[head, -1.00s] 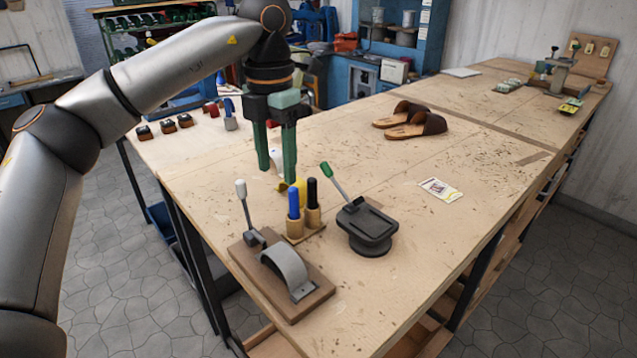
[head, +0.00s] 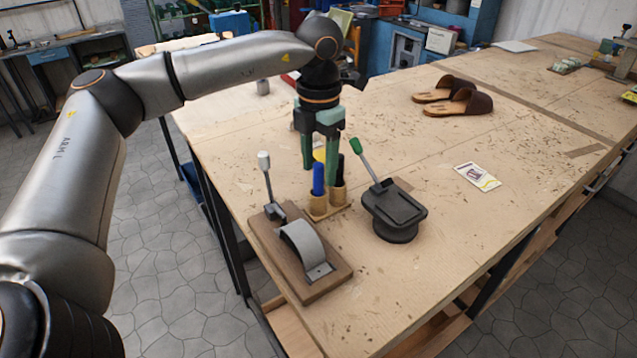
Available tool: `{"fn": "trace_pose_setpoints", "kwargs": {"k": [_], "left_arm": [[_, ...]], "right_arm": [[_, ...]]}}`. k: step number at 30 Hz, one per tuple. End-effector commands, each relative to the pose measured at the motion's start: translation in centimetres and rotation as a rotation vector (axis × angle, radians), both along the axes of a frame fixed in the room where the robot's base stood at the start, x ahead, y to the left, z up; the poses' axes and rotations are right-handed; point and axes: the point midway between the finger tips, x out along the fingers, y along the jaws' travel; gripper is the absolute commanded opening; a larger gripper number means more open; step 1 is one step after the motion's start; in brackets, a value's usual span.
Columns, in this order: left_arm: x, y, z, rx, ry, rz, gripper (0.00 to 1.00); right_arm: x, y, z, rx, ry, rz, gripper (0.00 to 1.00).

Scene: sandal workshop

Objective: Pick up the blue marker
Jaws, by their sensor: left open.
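The blue marker (head: 318,179) stands upright in a small wooden holder (head: 319,209) on the workbench. A black marker (head: 340,171) stands in the same holder, just to its right. My left gripper (head: 319,174) points down with its green fingers apart and empty. In the picture its fingertips lie behind the two markers, and the right finger is partly hidden by the black marker. I cannot tell the exact gap between fingers and markers. My right gripper is not in view.
A wooden-based tool with a grey curved piece and white-knobbed lever (head: 301,247) stands in front of the holder. A dark press with a green-handled lever (head: 393,211) stands to the right. Brown sandals (head: 453,97) and a card (head: 477,177) lie farther off. The bench's right front is clear.

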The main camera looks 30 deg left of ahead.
Motion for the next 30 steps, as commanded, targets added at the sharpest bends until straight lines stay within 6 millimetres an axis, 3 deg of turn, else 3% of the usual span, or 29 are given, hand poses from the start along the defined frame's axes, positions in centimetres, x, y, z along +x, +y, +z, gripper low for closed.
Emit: {"fn": "trace_pose_setpoints", "kwargs": {"k": [6,15,30], "left_arm": [[0.2,0.3,-3.0,0.000,0.002,0.000,0.61],[0.3,0.3,-3.5,0.000,0.000,0.001,0.61],[0.3,0.3,-3.5,0.000,0.000,0.001,0.05]], "right_arm": [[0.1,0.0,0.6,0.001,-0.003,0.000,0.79],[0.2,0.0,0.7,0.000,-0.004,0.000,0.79],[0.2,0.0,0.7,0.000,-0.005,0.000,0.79]]}}
